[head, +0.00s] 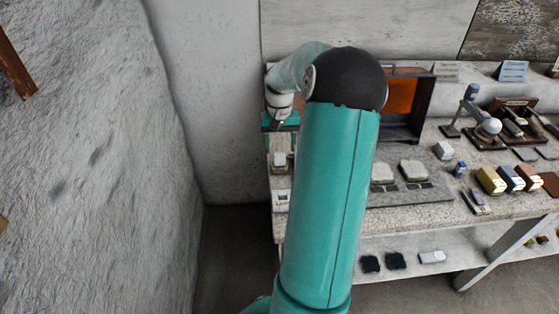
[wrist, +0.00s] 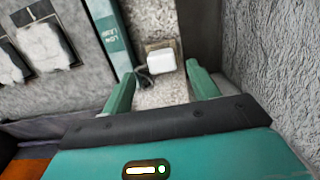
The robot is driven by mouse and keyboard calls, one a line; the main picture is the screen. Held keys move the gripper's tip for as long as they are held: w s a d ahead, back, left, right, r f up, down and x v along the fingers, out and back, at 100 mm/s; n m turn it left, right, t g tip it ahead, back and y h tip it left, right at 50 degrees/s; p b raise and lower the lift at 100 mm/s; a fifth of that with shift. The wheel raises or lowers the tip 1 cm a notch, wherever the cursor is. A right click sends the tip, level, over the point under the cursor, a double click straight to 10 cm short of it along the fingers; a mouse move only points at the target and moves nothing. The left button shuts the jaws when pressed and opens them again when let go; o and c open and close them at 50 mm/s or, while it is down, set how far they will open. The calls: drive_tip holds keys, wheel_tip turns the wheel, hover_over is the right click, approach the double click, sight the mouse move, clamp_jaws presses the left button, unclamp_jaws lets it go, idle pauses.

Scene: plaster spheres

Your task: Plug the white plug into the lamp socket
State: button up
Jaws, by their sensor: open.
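In the wrist view the white plug (wrist: 161,54) lies on the speckled stone bench top, with a dark cord beside it. My gripper (wrist: 161,74) is open, and its two teal fingers point toward the plug, one to each side of it in the picture. I cannot tell how far above the plug the fingers are. In the head view my gripper (head: 280,123) hangs over the left end of the bench, above a small white block (head: 279,159). A white square fitting (head: 281,198) sits nearer the front edge; I cannot tell whether it is the lamp socket.
A teal labelled strip (wrist: 112,38) lies left of the plug, and a rough wall (wrist: 285,60) stands on the right. An orange-fronted dark case (head: 404,95) stands at the bench's back. Pale slabs (head: 413,170), coloured boxes (head: 491,180) and a ball-topped stand (head: 490,127) occupy the right.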

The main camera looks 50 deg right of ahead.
sight(279, 155)
drive_tip(key=f, duration=0.5)
drive_tip(key=shift+s+a, duration=0.1)
drive_tip(key=shift+a, duration=0.2)
drive_tip(key=shift+r, duration=0.1)
drive_tip(key=c, duration=1.1)
drive_tip(key=shift+r, duration=0.1)
